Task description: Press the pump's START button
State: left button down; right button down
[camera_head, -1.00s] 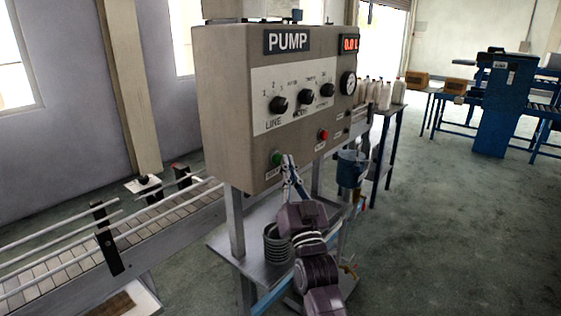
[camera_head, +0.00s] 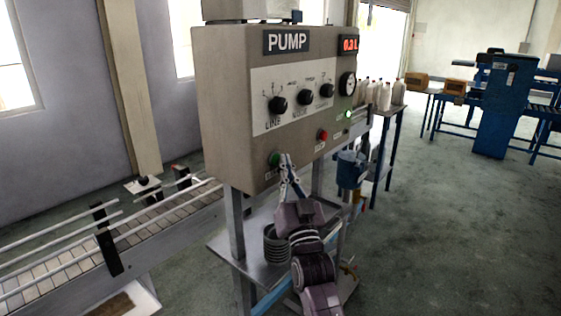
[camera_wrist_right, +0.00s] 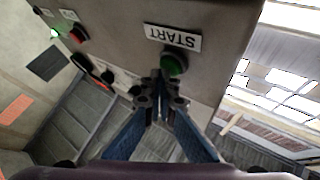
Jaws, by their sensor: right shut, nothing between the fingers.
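The grey pump box (camera_head: 222,120) carries the PUMP label, two rows of markings and several black knobs. Its green START button (camera_head: 274,159) is at the lower left of the front face. My right gripper (camera_head: 284,160) is shut and empty, with its tips just right of the button. In the right wrist view the START button (camera_wrist_right: 174,64) shows under its upside-down label, and the shut fingertips (camera_wrist_right: 161,76) are right by it; whether they touch I cannot tell. A red button (camera_head: 322,135) and a lit green lamp (camera_head: 348,114) are further right. My left gripper is not in view.
A conveyor (camera_head: 110,238) runs at the left below the box. The floor at the right is clear.

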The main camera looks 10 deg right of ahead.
jog(key=shift+s+d+f+p, duration=0.1)
jog(key=shift+s+d+p, duration=0.4)
jog(key=shift+s, duration=0.25)
jog(key=shift+d, duration=0.1)
jog(key=s+d+p, duration=0.1)
jog(key=s, duration=0.1)
jog(key=s+d+p, duration=0.1)
jog(key=s+d, duration=0.1)
dwell(0.7)
